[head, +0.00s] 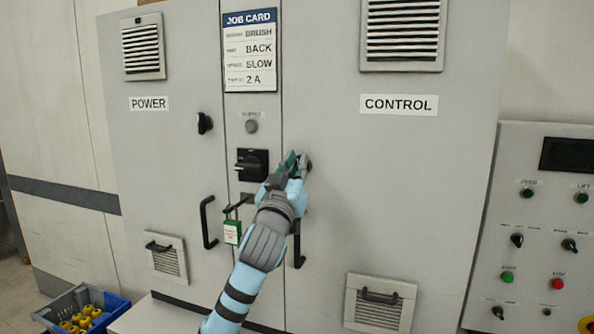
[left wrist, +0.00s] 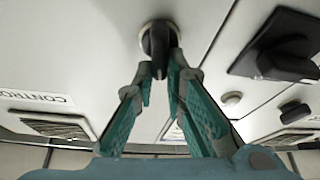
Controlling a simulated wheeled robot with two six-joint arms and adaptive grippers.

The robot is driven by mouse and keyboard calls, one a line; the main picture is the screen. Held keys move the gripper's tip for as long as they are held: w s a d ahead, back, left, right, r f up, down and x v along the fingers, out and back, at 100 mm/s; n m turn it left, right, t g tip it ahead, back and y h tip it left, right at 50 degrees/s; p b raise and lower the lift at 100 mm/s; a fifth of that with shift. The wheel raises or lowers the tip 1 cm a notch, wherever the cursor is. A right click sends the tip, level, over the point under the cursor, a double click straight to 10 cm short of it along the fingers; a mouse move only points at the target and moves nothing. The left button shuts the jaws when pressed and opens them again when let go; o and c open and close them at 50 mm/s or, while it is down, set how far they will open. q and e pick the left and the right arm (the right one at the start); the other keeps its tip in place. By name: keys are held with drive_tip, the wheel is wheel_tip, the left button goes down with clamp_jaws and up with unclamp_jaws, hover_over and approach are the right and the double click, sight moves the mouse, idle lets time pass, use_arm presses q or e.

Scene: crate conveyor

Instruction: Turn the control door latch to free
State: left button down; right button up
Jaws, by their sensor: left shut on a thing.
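The control door is the right-hand cabinet door, with a CONTROL label (head: 399,104). Its latch (head: 309,166) sits at the door's left edge and is mostly hidden in the head view by my left gripper (head: 296,163). In the left wrist view the latch (left wrist: 157,48) is a dark knob on a round base, its handle pointing down the picture between the fingertips of my left gripper (left wrist: 163,72). The left gripper is shut on the latch handle. My right gripper is not in view.
A black rotary switch (head: 252,165) and a green tag (head: 232,232) are just left of the gripper. The power door latch (head: 205,123) is farther left. A door handle (head: 298,245) hangs below my gripper. A button panel (head: 540,230) stands at right, a blue bin (head: 112,302) at lower left.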

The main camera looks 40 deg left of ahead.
use_arm(q)
drive_tip(key=n+y+b, duration=0.1)
drive_tip(key=n, duration=0.1)
drive_tip(key=n+g+b, duration=0.1)
drive_tip(key=n, duration=0.2)
drive_tip(key=shift+s+a+f+y, duration=0.1)
drive_tip(key=shift+a+f+y, duration=0.1)
drive_tip(key=shift+y, duration=0.2)
drive_tip(key=shift+s+a+f+n+g+y+b, duration=0.15)
drive_tip(key=shift+n+g+b, duration=0.6)
drive_tip(key=shift+n, duration=1.6)
drive_tip(key=shift+w+a+f+n+g+y+b, duration=0.1)
drive_tip(key=shift+n+g+y+b, duration=0.2)
drive_tip(key=shift+n+g, duration=1.45)
drive_tip(key=shift+s+a+f+n+g+y+b, duration=0.15)
drive_tip(key=shift+n+g+b, duration=0.3)
drive_tip(key=shift+n, duration=2.45)
drive_tip(key=shift+w+d, duration=0.1)
drive_tip(key=c, duration=1.6)
unclamp_jaws()
drive_tip(key=shift+c, duration=0.2)
